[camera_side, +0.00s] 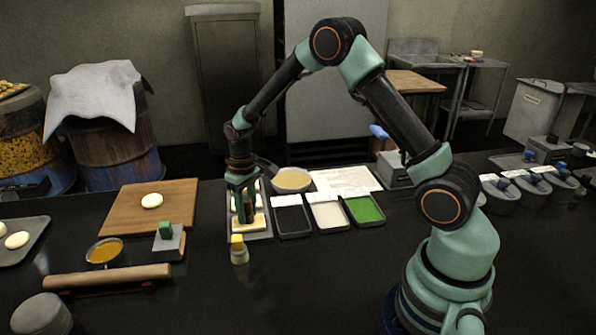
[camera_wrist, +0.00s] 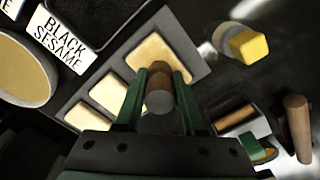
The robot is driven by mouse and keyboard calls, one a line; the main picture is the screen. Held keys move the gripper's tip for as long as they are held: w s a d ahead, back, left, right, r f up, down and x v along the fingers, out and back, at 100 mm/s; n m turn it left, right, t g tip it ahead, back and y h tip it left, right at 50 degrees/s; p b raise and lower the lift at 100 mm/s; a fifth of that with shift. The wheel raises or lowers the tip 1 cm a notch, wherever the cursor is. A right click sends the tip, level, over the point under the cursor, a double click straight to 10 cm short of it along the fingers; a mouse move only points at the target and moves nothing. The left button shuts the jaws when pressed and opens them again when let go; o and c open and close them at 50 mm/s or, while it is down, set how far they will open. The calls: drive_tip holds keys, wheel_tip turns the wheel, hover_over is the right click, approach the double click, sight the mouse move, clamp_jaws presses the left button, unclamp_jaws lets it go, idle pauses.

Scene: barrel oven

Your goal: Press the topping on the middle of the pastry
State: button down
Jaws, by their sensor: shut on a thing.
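My gripper (camera_side: 242,208) is shut on a brown, round-ended stamp (camera_wrist: 160,88) that stands between its two green fingers. Square pale pastries lie in a row on a grey tray (camera_side: 266,234). The nearest pastry (camera_wrist: 152,52) shows partly behind the stamp in the wrist view, and it shows below my gripper in the side view (camera_side: 257,222). The other pastries (camera_wrist: 109,92) are partly hidden by my gripper. The stamp's end looks greyish; I cannot tell whether it touches a pastry or carries topping.
Trays of black (camera_side: 291,220), white (camera_side: 328,215) and green (camera_side: 364,209) topping stand right of the pastry tray. A yellow-capped bottle (camera_side: 238,250) stands in front. A green-handled tool (camera_side: 165,231), rolling pin (camera_side: 107,277) and wooden board (camera_side: 180,193) lie left. A bowl (camera_side: 291,181) stands behind.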

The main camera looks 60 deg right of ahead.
drive_tip(key=shift+r, duration=0.1)
idle(0.3)
drive_tip(key=shift+r, duration=3.45)
drive_tip(key=shift+s, duration=0.1)
